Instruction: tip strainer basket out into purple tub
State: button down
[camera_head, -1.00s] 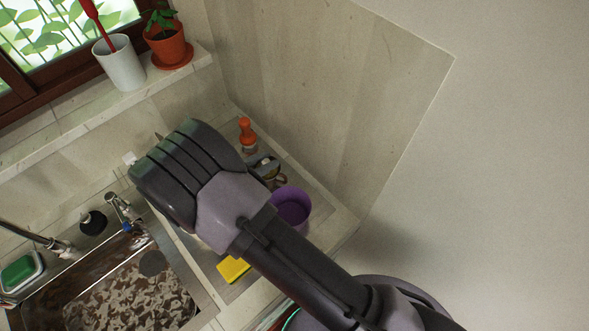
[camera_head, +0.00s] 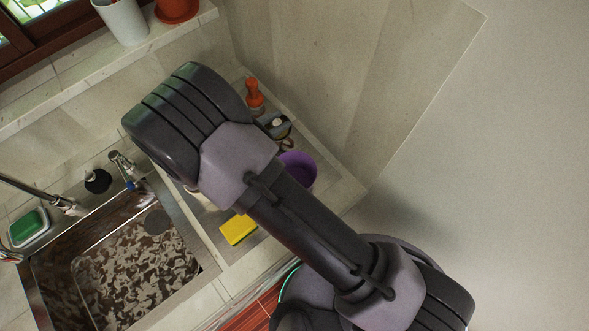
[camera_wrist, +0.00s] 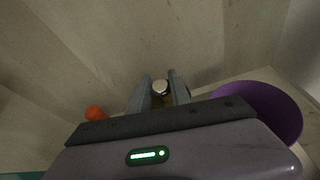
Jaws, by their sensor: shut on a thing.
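The purple tub (camera_head: 299,170) stands on the counter, partly hidden behind my arm. In the wrist view it is at the right (camera_wrist: 268,108). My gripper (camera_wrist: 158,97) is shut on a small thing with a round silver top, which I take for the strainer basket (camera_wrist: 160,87). Most of the basket is hidden between and below the fingers. What the basket holds is not visible.
A yellow sponge (camera_head: 238,229) lies on the counter. The sink (camera_head: 130,260) with its tap (camera_head: 65,205) is at the left. A green sponge (camera_head: 27,226) sits in a dish. The walls close off the corner.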

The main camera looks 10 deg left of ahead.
aim_at(282, 134)
jog(key=shift+s+d+f+b, duration=0.15)
jog(key=shift+s+f+b, duration=0.1)
jog(key=shift+f+b, duration=0.15)
jog(key=shift+s+d+f+m+t+b, duration=0.2)
jog(key=shift+s+d+m+b, duration=0.1)
jog(key=shift+s+b, duration=0.15)
jog(key=shift+s+d+f+m+t+b, duration=0.1)
jog(key=shift+s+d+m+t+b, duration=0.15)
jog(key=shift+b, duration=0.25)
jog(key=shift+s+d+r+m, duration=0.1)
jog(key=shift+s+r+m, duration=0.15)
jog(key=shift+r, duration=0.25)
jog(key=shift+s+d+r+t, duration=0.2)
jog(key=shift+s+r+t, duration=0.05)
jog(key=shift+s+r, duration=0.05)
jog(key=shift+s+m, duration=0.1)
jog(key=shift+m, duration=0.2)
jog(key=shift+s+d+r, duration=0.2)
jog(key=shift+r, duration=0.1)
jog(key=shift+s+d+r+m+t+b, duration=0.1)
jog(key=shift+s+d+m+t+b, duration=0.15)
jog(key=shift+s+d+m+b, duration=0.2)
jog(key=shift+s+d+r+m+t+b, duration=0.1)
jog(key=shift+s+d+m+t+b, duration=0.2)
jog(key=shift+s+b, duration=0.25)
